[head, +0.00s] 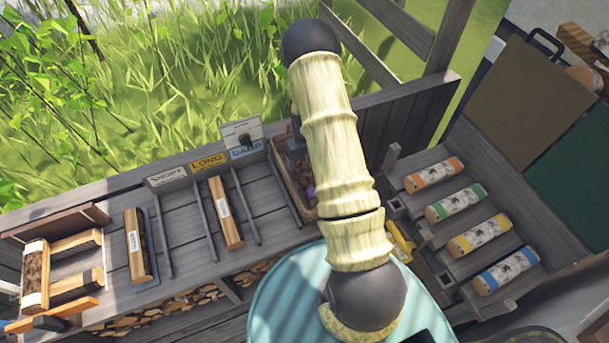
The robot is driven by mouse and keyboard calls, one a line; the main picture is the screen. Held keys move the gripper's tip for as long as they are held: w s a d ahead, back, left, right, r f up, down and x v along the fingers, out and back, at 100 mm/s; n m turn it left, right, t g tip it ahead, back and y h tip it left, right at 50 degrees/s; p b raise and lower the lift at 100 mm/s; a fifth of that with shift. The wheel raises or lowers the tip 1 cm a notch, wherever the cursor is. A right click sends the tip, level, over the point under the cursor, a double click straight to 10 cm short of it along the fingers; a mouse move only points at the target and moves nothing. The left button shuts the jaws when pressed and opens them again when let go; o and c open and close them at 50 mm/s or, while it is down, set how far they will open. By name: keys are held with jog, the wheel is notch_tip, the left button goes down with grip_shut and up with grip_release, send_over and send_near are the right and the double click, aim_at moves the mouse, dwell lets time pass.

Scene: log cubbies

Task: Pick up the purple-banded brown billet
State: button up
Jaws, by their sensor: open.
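A wooden basket (281,172) stands on the bench behind my raised arm. A small purple patch (309,191) shows at the arm's left edge, among brown pieces in the basket. It may be the band of the purple-banded brown billet, but most of it is hidden and I cannot be sure. My gripper's fingers do not show; my arm covers that part of the view. A dark shape (294,146) at the basket's back edge is partly covered, and I cannot tell what it is.
A slatted rack (425,168) at right holds billets with orange, green, yellow and blue bands. The bench at left has signs SHORT, LONG (208,162) and DAMP, dividers, and a brown billet (225,213). Another billet (138,245) and a wooden cradle (92,240) stand further left.

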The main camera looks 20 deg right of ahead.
aim_at(304, 172)
jog(key=shift+f, duration=1.4)
jog(key=shift+f, duration=0.1)
jog(key=shift+a+f+p, duration=0.1)
jog(key=shift+f+p, duration=0.45)
jog(key=shift+f, duration=2)
jog(key=c, duration=1.3)
